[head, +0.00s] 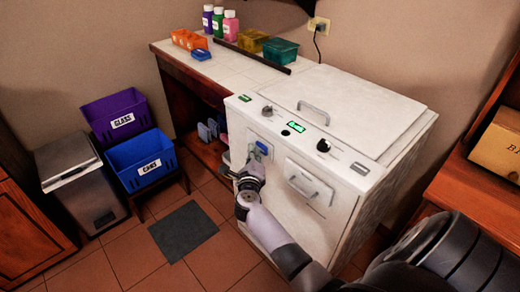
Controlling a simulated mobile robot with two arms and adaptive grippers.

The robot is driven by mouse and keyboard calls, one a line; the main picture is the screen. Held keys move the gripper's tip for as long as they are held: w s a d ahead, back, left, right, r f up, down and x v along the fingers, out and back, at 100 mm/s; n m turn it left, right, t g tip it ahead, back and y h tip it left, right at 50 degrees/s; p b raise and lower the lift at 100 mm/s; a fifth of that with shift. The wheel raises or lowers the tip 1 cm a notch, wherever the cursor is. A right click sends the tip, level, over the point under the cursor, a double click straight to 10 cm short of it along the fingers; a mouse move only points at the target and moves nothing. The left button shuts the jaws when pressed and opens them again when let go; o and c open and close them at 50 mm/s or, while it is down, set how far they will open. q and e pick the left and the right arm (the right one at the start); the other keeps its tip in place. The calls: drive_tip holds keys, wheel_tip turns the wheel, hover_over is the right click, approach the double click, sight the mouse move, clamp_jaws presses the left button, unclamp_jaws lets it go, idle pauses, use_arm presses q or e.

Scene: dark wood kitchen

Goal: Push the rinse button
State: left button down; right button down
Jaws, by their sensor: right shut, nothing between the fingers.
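A white top-lid washing machine (345,95) stands in the middle. Its sloped control panel carries a green button or light (245,98), two knobs, one at the left (267,110) and one at the right (323,145), a small green display (296,126) and a dark spot (285,133). No lettering is readable, so I cannot tell which is the rinse button. My right gripper (247,168) is shut and empty in front of the machine's left front, below the panel, close to a blue-and-grey fitting (261,149). I cannot tell whether they touch. My left gripper is not in view.
A tiled counter (222,66) with bottles and small trays adjoins the machine at the back left. A purple bin (112,105), a blue bin (143,158) and a metal trash can (85,190) stand left. A wooden shelf with a box (500,145) is right. A grey mat (183,232) lies on open floor.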

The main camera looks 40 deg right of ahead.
drive_tip(key=shift+a, duration=0.1)
drive_tip(key=a, duration=0.6)
drive_tip(key=shift+s, duration=0.25)
idle(0.6)
drive_tip(key=s+a+f+n+g+y, duration=0.1)
drive_tip(key=s+a+f+n+y, duration=0.35)
drive_tip(key=f+n, duration=0.5)
drive_tip(key=s+a+f+n+y, duration=0.35)
drive_tip(key=s+f+n, duration=0.3)
drive_tip(key=f, duration=0.55)
drive_tip(key=s+a+f+n+g+y, duration=0.1)
drive_tip(key=s+a+f+n+y, duration=0.3)
drive_tip(key=f+n, duration=0.5)
drive_tip(key=s+f+n+g, duration=0.3)
drive_tip(key=s+f+n, duration=0.1)
drive_tip(key=s, duration=0.8)
drive_tip(key=s+f+n+g+p, duration=0.1)
drive_tip(key=s+f+n+g, duration=0.2)
drive_tip(key=s+f, duration=0.4)
drive_tip(key=s+d+f+n+g+h, duration=0.1)
drive_tip(key=s+f+n+g, duration=0.3)
drive_tip(key=s, duration=1.4)
wheel_tip(320, 180, down, 2)
drive_tip(key=shift+s+f+n, duration=0.2)
drive_tip(key=shift+f+n, duration=0.05)
drive_tip(key=shift+n, duration=0.15)
